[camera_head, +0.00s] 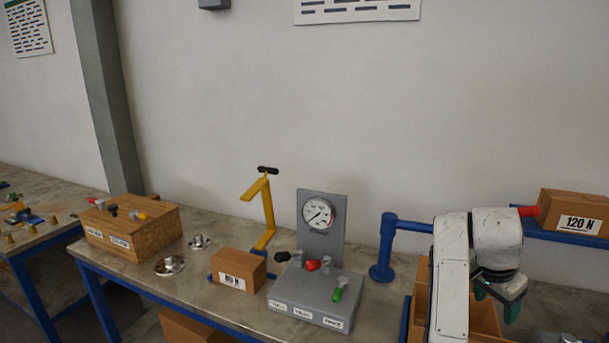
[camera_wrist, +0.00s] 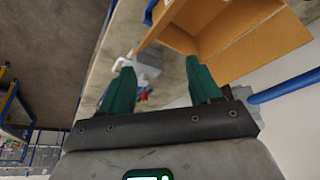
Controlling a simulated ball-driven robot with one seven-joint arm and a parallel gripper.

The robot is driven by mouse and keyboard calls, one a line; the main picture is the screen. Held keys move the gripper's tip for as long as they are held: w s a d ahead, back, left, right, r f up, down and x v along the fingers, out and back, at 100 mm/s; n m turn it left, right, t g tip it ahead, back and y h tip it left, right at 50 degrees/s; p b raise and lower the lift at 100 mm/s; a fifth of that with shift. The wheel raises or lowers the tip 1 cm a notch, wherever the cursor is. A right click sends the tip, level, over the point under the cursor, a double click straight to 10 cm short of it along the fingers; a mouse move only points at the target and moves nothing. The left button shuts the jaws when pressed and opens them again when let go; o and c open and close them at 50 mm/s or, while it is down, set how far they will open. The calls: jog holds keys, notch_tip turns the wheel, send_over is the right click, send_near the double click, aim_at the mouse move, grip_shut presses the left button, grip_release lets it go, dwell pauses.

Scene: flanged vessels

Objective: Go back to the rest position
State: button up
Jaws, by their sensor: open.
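My gripper (camera_head: 499,299) is at the right of the head view, at the end of my white arm, with its green fingers pointing down. In the wrist view my gripper (camera_wrist: 160,88) shows two green fingers spread wide apart with nothing held between them. Beyond the fingers is an open brown cardboard box (camera_wrist: 225,38), apart from them. In the head view part of this box (camera_head: 484,306) shows behind my arm. My arm hides some of the bench there.
A grey gauge panel (camera_head: 312,290), a small box (camera_head: 238,270), a yellow stand (camera_head: 266,213) and a wooden box (camera_head: 130,232) stand on the bench. A blue post (camera_head: 383,252) with a horizontal arm is left of my arm. A "120 N" box (camera_head: 572,217) sits on a blue shelf.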

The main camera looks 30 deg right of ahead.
jog(key=a+f+n+t, duration=0.4)
jog(key=a+f+n, duration=0.75)
jog(key=a, duration=0.35)
jog(key=s+a+f+n+t+y, duration=0.1)
jog(key=s+a+f+n+y, duration=0.2)
jog(key=a, duration=0.5)
jog(key=s+a+f+n+y, duration=0.15)
jog(key=s+a+n, duration=0.25)
jog(key=a, duration=0.4)
jog(key=s+f+g+b, duration=0.3)
jog(key=s+f+b, duration=0.7)
jog(key=f, duration=0.6)
jog(key=shift+s+d+g, duration=0.3)
jog(key=shift+s+d, duration=0.05)
jog(key=shift+d, duration=0.05)
